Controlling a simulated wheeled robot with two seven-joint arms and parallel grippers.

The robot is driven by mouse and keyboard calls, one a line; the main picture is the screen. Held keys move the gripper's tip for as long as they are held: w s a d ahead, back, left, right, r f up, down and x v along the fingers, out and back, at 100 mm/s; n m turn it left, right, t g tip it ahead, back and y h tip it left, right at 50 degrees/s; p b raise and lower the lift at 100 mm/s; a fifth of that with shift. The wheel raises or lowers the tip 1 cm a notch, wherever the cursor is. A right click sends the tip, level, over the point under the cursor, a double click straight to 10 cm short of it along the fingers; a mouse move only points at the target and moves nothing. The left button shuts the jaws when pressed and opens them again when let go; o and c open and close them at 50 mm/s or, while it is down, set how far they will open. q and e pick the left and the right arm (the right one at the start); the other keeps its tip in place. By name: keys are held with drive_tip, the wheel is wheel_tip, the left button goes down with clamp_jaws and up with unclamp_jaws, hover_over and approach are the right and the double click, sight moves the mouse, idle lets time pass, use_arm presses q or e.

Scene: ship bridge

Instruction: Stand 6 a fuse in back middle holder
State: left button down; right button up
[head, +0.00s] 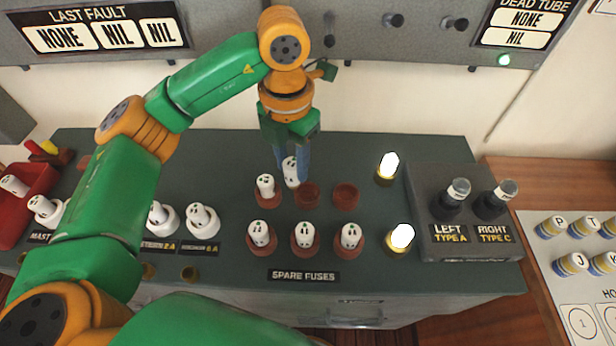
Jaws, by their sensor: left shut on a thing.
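My left gripper (289,150) points down over the back row of the spare fuse holders, shut on a white fuse (290,172). The fuse is upright, its top partly hidden between the fingers. It shows just behind and left of the back middle holder (307,196), a brown round socket that looks empty. I cannot tell whether its base touches anything. A white fuse (265,186) stands in the back left holder, close beside the held one. The back right holder (345,195) is empty. My right gripper is not in view.
Several white fuses stand in the front row, such as the middle one (304,236). Lit lamps (388,166) stand right of the holders. A grey box (465,228) with two dark tubes is farther right. A red tray (28,195) lies far left.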

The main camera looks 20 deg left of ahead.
use_arm(q)
drive_tip(key=f, duration=0.2)
drive_tip(key=w+d+f+p, duration=0.1)
drive_tip(key=f, duration=0.1)
drive_tip(key=d+f+p, duration=0.1)
drive_tip(key=f, duration=0.1)
drive_tip(key=shift+w, duration=0.4)
drive_tip(key=shift+f+b, duration=0.6)
drive_tip(key=c, duration=0.5)
unclamp_jaws()
drive_tip(key=shift+r, duration=0.1)
drive_tip(key=shift+r+p, duration=0.4)
drive_tip(key=shift+p, duration=0.1)
drive_tip(key=shift+w+r+b, duration=0.1)
drive_tip(key=shift+r+b, duration=0.2)
wheel_tip(320, 180, up, 11)
drive_tip(key=shift+r, duration=0.15)
